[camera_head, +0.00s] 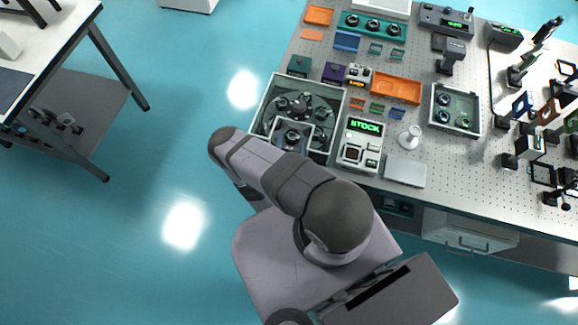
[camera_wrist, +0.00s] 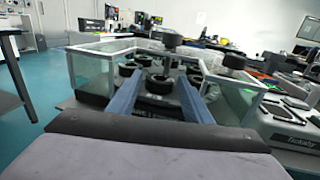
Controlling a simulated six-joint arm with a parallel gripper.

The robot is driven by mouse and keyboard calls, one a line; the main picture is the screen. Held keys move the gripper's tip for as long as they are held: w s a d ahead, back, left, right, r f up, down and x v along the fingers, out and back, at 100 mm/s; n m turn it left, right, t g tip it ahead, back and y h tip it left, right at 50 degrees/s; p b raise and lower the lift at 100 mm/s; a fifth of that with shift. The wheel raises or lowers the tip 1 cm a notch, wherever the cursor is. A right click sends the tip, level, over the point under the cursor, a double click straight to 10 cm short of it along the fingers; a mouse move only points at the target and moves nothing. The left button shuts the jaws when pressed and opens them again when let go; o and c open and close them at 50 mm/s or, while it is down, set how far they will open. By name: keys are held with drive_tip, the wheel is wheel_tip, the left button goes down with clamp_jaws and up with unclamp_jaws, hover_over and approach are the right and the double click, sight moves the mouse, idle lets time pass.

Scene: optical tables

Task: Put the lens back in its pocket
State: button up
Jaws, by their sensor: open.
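Several dark round lenses sit in the grey-rimmed, clear-walled case (camera_head: 335,133) at the bench's front left. The case also shows in the wrist view (camera_wrist: 88,66). My gripper (camera_wrist: 162,84) has two blue fingers, spread apart and reaching over the case's near side. A dark round lens (camera_wrist: 159,86) shows between the fingertips, apart from them as far as I can tell. I cannot tell which lens or pocket the task means. In the head view my arm hides the gripper.
A STOCK display device (camera_head: 362,145) stands just right of the case. A teal tray with several lenses (camera_head: 374,27) is at the back.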

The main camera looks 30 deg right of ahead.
drive_tip(key=v, duration=0.8)
idle(0.4)
drive_tip(key=shift+s, duration=0.15)
drive_tip(key=shift+r, duration=0.1)
